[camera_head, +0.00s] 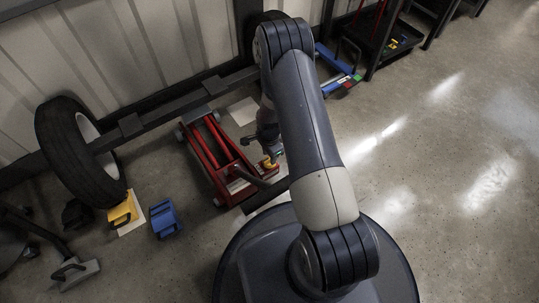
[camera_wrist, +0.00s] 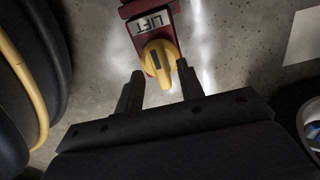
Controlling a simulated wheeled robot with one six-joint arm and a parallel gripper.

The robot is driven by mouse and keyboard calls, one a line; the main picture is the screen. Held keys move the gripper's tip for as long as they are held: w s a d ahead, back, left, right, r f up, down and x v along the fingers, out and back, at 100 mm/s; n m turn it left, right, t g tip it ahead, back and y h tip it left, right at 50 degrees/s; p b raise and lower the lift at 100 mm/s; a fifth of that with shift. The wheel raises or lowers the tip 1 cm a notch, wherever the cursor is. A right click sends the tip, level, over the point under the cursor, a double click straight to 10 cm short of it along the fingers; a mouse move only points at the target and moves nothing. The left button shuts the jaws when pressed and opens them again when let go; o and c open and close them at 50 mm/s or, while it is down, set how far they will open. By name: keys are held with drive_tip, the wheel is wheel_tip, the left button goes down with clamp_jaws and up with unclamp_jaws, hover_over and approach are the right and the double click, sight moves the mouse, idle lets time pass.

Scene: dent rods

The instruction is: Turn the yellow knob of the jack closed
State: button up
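The red floor jack (camera_head: 222,178) stands on the concrete floor under a dark beam, left of my arm. Its yellow knob (camera_head: 268,163) is small and partly covered by my gripper (camera_head: 270,148). In the wrist view the yellow knob (camera_wrist: 160,62) with a dark mark sits at the end of the red jack part (camera_wrist: 148,10), beside a white label reading "LIFT" upside down. My gripper (camera_wrist: 160,72) is open, with one finger at each side of the knob. Small gaps show between fingers and knob; contact at the tips cannot be told.
A black tyre (camera_head: 75,150) stands at the left, joined to the dark beam (camera_head: 150,118). A black shelf cart (camera_head: 385,40) stands at the back right. The floor at right is clear.

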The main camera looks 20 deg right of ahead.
sight(269, 158)
wheel_tip(269, 158, up, 9)
drive_tip(key=p, duration=0.3)
drive_tip(key=shift+r, duration=0.2)
wheel_tip(269, 158, down, 11)
drive_tip(key=b, duration=0.4)
drive_tip(key=shift+n, duration=0.3)
drive_tip(key=shift+r, duration=0.1)
